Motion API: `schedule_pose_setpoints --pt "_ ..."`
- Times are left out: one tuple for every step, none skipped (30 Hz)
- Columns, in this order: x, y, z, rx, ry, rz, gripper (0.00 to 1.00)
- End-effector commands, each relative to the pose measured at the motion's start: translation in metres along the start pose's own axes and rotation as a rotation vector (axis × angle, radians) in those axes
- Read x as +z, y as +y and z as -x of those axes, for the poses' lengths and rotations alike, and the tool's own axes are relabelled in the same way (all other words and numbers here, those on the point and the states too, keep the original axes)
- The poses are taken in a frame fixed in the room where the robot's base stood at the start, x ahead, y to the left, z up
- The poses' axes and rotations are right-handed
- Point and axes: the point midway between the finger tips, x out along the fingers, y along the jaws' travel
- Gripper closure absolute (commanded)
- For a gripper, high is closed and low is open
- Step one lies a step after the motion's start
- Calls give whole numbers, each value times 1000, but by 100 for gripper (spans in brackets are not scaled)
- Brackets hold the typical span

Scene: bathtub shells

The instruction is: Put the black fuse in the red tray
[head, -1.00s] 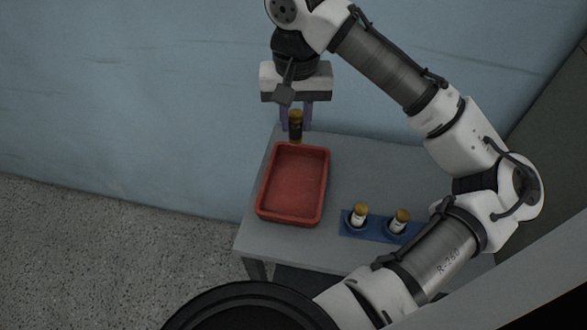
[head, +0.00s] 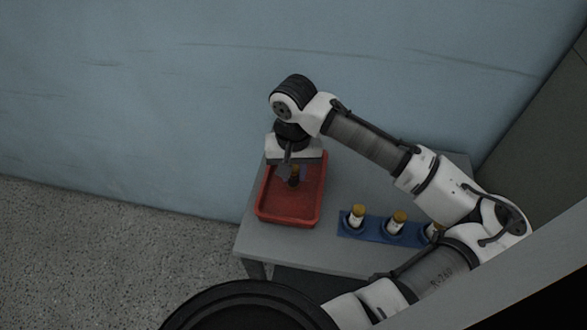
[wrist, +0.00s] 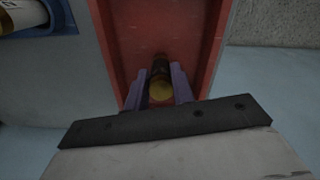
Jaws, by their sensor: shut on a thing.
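The black fuse (head: 294,178) has a dull gold cap and is held upright in my gripper (head: 296,176). In the wrist view the fuse (wrist: 160,72) sits between the two purple fingers of my gripper (wrist: 160,85), with its gold cap toward the camera. The red tray (head: 289,220) stands on the table's left part. It fills the middle of the wrist view (wrist: 118,40). The fuse is over or inside the tray; I cannot tell whether its lower end touches the tray floor.
A blue rack (head: 376,229) on the grey table (head: 343,196) holds several fuses with white bodies and gold caps, right of the tray. My arm passes above the rack's right end. A blue wall (head: 120,100) stands behind the table.

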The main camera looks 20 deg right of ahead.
Motion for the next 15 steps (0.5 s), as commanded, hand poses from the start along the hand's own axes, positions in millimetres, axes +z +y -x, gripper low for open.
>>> schedule_pose_setpoints --pt "0 0 0 0 0 0 98" --pt "0 0 0 0 0 0 98" --pt "0 0 0 0 0 0 98" --pt "0 0 0 0 0 0 98" --pt "0 0 0 0 0 0 98" --pt "0 0 -2 0 0 0 98" --pt "0 0 -3 -1 0 0 98" --pt "0 0 -4 -1 0 0 98" --pt "0 0 -4 0 0 0 74" --pt "0 0 -3 0 0 0 70" --pt "0 0 -3 0 0 0 67" --pt "0 0 -3 0 0 0 61" --pt "0 0 -3 0 0 0 57" --pt "0 0 -3 0 0 0 54" --pt "0 0 -3 0 0 0 54"
